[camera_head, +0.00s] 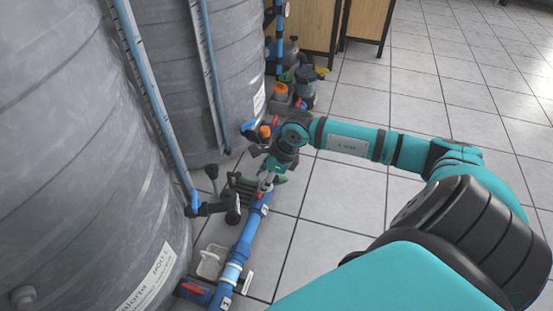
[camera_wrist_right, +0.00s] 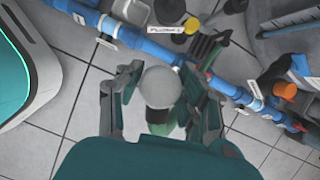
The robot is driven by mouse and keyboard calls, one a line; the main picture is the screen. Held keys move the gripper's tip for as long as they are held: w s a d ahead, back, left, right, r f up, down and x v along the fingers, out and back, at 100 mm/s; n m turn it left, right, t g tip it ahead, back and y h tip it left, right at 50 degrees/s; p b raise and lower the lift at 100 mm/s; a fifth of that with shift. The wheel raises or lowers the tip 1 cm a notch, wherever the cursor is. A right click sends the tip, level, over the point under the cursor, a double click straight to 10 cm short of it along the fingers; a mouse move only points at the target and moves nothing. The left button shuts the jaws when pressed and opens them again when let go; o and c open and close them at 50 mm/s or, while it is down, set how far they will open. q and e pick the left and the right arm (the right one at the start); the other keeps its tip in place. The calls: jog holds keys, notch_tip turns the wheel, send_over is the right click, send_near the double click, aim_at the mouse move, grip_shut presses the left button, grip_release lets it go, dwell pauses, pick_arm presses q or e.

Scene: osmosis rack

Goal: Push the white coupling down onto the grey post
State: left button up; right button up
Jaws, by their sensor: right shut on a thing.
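My right gripper (camera_head: 266,181) reaches down beside the blue pipe in the head view. In the right wrist view its fingers (camera_wrist_right: 162,82) stand on either side of a pale, round-topped piece (camera_wrist_right: 160,88), which looks like the white coupling, and are shut on it. A green part shows just below this piece in that view. I cannot make out the grey post; it may be hidden by the gripper or the held piece. In the head view the coupling is too small and covered to tell. My left gripper is not in view.
A blue pipe (camera_head: 245,238) with white bands runs along the floor. Large grey tanks (camera_head: 75,130) stand at the left. Valves with orange and red handles and a black-handled fitting (camera_head: 232,210) crowd the pipe. Tiled floor (camera_head: 330,205) is clear at the right.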

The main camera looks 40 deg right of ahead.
jog(key=a+r+n+g+y, duration=0.2)
jog(key=a+r+n+g, duration=0.15)
jog(key=a+n, duration=0.45)
jog(key=a+r+n+g+h, duration=0.2)
jog(key=a+r+n, duration=0.1)
jog(key=r+n, duration=0.4)
jog(key=s+a+r+n+g+h+p, duration=0.1)
jog(key=a+r+n+g+h, duration=0.1)
jog(key=r+n, duration=0.6)
jog(key=a+n+h, duration=0.1)
jog(key=n, duration=0.3)
jog(key=shift+a+r+n, duration=0.15)
jog(key=shift+a+n, duration=0.25)
jog(key=shift+g, duration=0.25)
